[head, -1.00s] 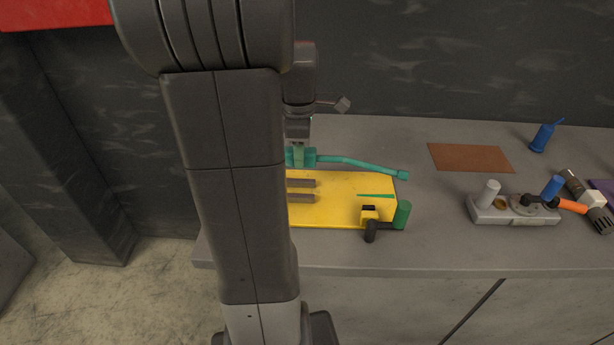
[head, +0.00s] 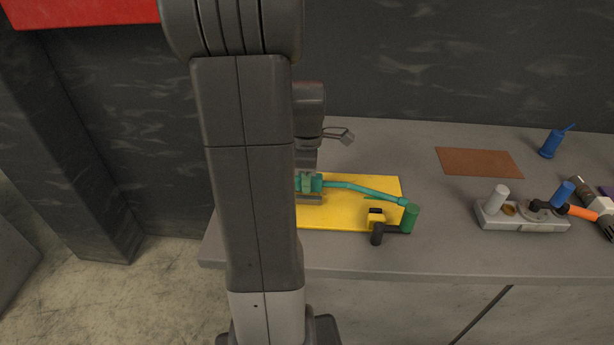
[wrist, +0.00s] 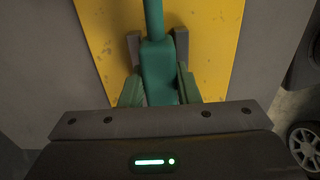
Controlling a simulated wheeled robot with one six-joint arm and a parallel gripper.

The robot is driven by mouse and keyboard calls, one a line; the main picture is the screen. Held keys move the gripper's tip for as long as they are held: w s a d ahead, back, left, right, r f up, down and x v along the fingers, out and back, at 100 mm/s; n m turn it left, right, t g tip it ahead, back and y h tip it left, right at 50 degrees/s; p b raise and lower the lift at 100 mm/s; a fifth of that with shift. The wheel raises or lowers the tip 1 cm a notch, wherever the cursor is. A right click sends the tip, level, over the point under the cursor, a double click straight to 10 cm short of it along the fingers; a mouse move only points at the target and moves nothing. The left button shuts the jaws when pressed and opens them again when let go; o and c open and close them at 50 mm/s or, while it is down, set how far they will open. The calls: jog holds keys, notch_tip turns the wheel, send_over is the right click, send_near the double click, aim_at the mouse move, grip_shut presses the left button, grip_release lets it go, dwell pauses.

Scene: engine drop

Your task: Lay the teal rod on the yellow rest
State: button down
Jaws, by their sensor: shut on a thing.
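The teal rod (head: 362,190) has a thick block at its left end and a thin bent shaft running right. My gripper (head: 309,181) is shut on the block, its green fingers on either side of it in the wrist view (wrist: 158,88). The yellow rest (head: 340,218) is a flat plate under the rod, with dark grey bars on its left part. In the wrist view, the block (wrist: 157,68) lies between two grey bars. The rod's far end overlaps the green cylinder at the plate's right; I cannot tell if they touch. My arm hides the plate's left end.
A black handle (head: 377,236) joins the green cylinder (head: 411,219) at the front right. The bench between is clear.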

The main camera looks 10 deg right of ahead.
jog(key=shift+f, duration=0.35)
jog(key=c, duration=1.1)
grip_release()
jog(key=shift+r, duration=0.15)
notch_tip(320, 180, up, 13)
jog(key=shift+p, duration=0.4)
notch_tip(320, 180, down, 14)
jog(key=shift+r+b, duration=0.2)
jog(key=shift+b, duration=0.5)
jog(key=shift+r+p, duration=0.3)
jog(key=shift+r, duration=0.1)
